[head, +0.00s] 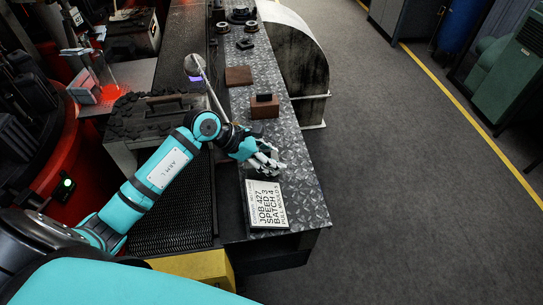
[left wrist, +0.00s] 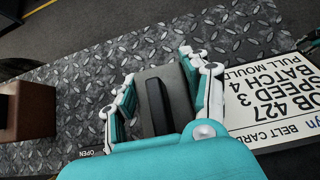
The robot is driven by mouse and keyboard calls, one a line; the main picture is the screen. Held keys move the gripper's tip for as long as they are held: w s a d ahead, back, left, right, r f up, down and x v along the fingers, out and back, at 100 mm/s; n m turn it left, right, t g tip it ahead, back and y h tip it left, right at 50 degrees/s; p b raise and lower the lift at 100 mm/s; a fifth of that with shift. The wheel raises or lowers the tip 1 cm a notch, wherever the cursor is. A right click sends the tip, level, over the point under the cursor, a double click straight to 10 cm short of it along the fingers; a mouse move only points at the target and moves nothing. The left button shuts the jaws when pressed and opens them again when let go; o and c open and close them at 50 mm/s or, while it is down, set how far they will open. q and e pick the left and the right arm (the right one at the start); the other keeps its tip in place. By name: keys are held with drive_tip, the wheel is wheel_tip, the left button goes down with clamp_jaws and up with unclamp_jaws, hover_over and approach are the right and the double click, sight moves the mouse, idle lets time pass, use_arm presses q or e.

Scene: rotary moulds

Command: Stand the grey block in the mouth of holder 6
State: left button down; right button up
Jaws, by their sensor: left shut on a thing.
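My left gripper (head: 268,158) is over the patterned metal bench top, just beyond the white card. In the left wrist view its two white and teal fingers (left wrist: 162,82) are shut on a grey block (left wrist: 178,74).
A white job card (head: 265,203) lies on the near bench (head: 310,195). Small black parts (head: 245,43) sit farther back. Red machinery (head: 45,165) stands left.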

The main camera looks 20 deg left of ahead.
use_arm(q)
drive_tip(key=c, duration=1.1)
unclamp_jaws()
drive_tip(key=shift+f, duration=0.15)
drive_tip(key=o, duration=0.5)
drive_tip(key=shift+c, duration=0.2)
use_arm(e)
drive_tip(key=shift+a+f, duration=0.15)
drive_tip(key=shift+a, duration=0.8)
drive_tip(key=shift+d, duration=0.1)
